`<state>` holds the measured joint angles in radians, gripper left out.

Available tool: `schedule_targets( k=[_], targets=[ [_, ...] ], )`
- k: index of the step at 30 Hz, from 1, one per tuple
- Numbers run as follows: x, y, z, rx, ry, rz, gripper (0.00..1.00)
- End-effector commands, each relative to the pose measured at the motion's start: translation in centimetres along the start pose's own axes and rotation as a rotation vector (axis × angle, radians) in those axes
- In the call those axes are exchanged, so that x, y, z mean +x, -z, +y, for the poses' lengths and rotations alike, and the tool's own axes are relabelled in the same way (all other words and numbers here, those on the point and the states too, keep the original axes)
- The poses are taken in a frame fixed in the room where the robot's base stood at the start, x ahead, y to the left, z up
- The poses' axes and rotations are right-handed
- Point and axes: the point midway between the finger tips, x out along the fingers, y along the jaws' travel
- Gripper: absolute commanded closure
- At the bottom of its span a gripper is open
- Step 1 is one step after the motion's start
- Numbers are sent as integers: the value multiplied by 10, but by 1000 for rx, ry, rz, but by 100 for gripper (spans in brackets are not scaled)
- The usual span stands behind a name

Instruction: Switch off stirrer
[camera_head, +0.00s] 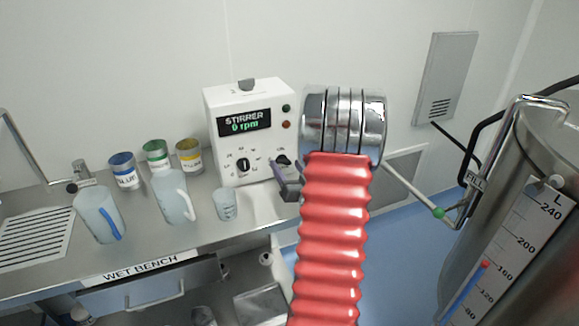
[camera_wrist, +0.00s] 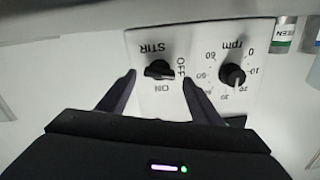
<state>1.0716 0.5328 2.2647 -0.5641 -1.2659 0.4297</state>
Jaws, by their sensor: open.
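The stirrer control box (camera_head: 226,160) is a white unit at the back of the bench. Its display (camera_head: 244,123) reads "STIRRER 0 rpm". The black STIR knob (camera_head: 284,160) is at its lower right; it also shows in the wrist view (camera_wrist: 158,69), upside down, beside the ON and OFF labels. I cannot tell surely which label it points to. A second black knob (camera_wrist: 232,74) carries an rpm scale. My gripper (camera_wrist: 160,77) is open, with one dark finger on each side of the STIR knob and gaps between. In the head view my arm hides part of the gripper.
Blue, green and yellow labelled cans (camera_head: 124,171) (camera_head: 156,154) (camera_head: 189,155) and translucent jugs (camera_head: 99,215) (camera_head: 173,196) stand on the bench left of the box, with a small beaker (camera_head: 226,205). A steel tank (camera_head: 520,240) with a level scale stands at the right.

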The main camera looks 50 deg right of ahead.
Motion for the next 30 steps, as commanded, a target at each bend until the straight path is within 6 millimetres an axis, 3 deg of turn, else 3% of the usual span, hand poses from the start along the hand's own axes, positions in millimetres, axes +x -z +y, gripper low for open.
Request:
schedule_targets(
  k=[11, 30],
  targets=[
    [2, 4, 6, 9, 0, 6, 41],
    [1, 4, 6, 9, 2, 6, 82]
  ],
)
